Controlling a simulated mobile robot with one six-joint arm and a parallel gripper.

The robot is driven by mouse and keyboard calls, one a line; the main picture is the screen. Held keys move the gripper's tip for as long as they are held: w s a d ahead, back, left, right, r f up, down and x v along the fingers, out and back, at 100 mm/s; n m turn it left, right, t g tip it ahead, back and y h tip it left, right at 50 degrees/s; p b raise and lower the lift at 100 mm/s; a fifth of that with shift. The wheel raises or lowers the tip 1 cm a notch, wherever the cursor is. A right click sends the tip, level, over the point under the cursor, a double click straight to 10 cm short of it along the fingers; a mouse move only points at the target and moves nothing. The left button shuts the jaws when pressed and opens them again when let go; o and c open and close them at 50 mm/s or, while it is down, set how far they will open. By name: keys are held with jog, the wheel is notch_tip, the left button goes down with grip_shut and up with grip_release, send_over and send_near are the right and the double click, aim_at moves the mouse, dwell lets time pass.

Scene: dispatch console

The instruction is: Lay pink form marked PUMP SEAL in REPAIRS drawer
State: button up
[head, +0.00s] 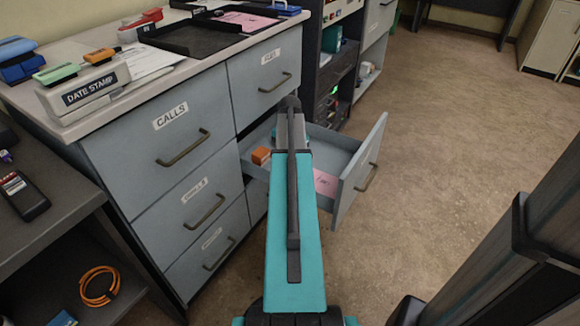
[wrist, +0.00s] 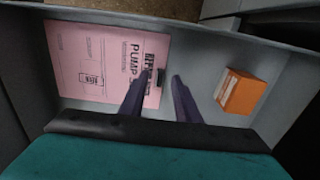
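The pink form (wrist: 100,65) with large PUMP lettering lies flat in an open drawer (wrist: 215,55); the rest of its title is partly covered. Its pink also shows in the head view (head: 325,183). In the head view my arm hides the gripper and part of the open drawer (head: 347,190). No label reads on that drawer.
An orange box (wrist: 240,91) sits in the drawer right of the form; it also shows in the head view (head: 262,155). Shut drawers, one marked CALLS (head: 170,117), stand left. Floor to the right is clear.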

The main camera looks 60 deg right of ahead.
notch_tip(320, 180, up, 10)
jog(key=p, duration=0.3)
jog(key=shift+r, duration=0.25)
dwell(0.7)
